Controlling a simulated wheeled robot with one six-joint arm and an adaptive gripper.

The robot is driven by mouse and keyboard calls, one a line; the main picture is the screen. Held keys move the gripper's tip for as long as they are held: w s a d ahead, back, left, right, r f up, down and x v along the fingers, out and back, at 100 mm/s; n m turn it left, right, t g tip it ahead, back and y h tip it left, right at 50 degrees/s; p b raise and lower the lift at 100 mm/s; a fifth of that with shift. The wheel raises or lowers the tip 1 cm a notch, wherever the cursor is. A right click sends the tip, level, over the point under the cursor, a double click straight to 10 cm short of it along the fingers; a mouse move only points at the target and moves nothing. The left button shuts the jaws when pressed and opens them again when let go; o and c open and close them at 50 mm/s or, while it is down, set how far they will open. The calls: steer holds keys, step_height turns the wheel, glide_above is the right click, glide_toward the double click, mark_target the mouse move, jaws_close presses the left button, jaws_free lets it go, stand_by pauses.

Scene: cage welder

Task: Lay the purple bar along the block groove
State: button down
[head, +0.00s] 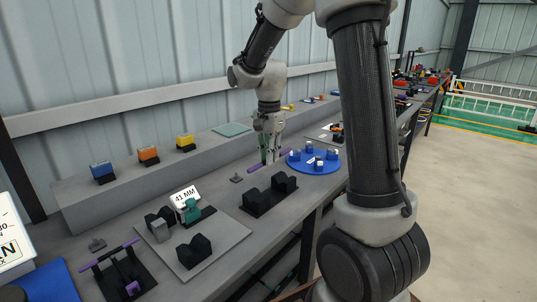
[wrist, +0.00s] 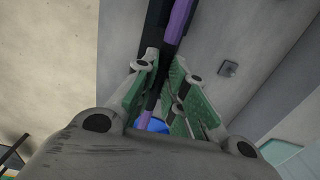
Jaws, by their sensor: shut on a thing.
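My gripper (head: 269,154) is over the middle of the bench, fingers pointing down, shut on a purple bar (head: 253,169). The bar sticks out on both sides of the fingers. In the wrist view the purple bar (wrist: 180,20) runs between the green-padded fingers (wrist: 164,63), which hide part of it. A pair of black notched blocks (head: 257,202) on a dark base stands nearer the camera, apart from the bar in the head view. In the wrist view a black shape lies beside the bar; I cannot tell whether they touch.
A blue round tray (head: 317,168) with small parts is to the right of the gripper. A grey plate (head: 213,252) with black blocks and a "41 MM" sign is at front left. A black stand (head: 124,278) with purple pieces is farther left. A small grey piece (head: 236,178) lies left of the bar.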

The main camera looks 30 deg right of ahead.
steer(key=shift+f, duration=4.3)
steer(key=shift+f, duration=0.65)
steer(key=c, duration=1.4)
jaws_free()
